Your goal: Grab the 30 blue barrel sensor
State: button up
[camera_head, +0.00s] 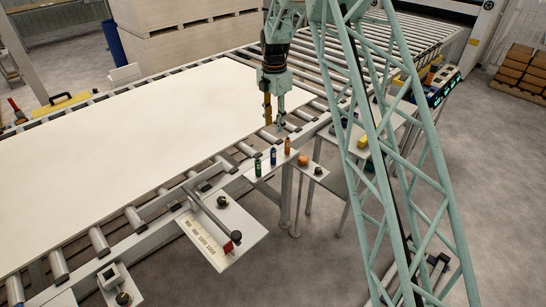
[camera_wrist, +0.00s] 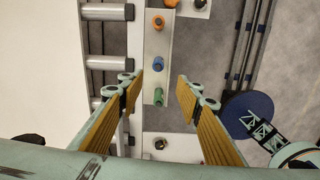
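The blue barrel sensor (camera_head: 273,157) is a small upright cylinder on a narrow pale ledge (camera_head: 266,176) beside the roller conveyor. It stands between a green cylinder (camera_head: 258,168) and an orange one (camera_head: 288,145). In the wrist view I look down on the blue sensor (camera_wrist: 158,64), which shows just beyond my fingertips in the picture, a little left of the middle of the gap. My gripper (camera_head: 275,125) points down above the ledge. In the wrist view my gripper (camera_wrist: 161,82) is open and empty, its padded fingers wide apart. The green cylinder (camera_wrist: 158,97) shows between the fingers.
A large white panel (camera_head: 120,140) lies on the conveyor rollers (camera_head: 133,220). An orange button (camera_head: 303,160) and a dark knob (camera_head: 319,171) sit on a small plate right of the ledge. A control plate (camera_head: 207,243) with a lever is nearer. Open floor (camera_head: 330,265) lies to the right.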

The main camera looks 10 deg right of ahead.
aim_at(273, 149)
jog(key=shift+w+f+n, duration=0.15)
jog(key=shift+w+f, duration=0.1)
jog(key=shift+f, duration=0.3)
jog(key=shift+w+f+n, duration=0.15)
jog(key=shift+w+f, duration=0.05)
jog(key=shift+f, duration=0.3)
jog(key=shift+f, duration=4.25)
jog(key=shift+s+a+f, duration=0.1)
jog(key=shift+f, duration=1.2)
jog(key=shift+s+f, duration=0.1)
jog(key=shift+f, duration=1.2)
jog(key=c, duration=1)
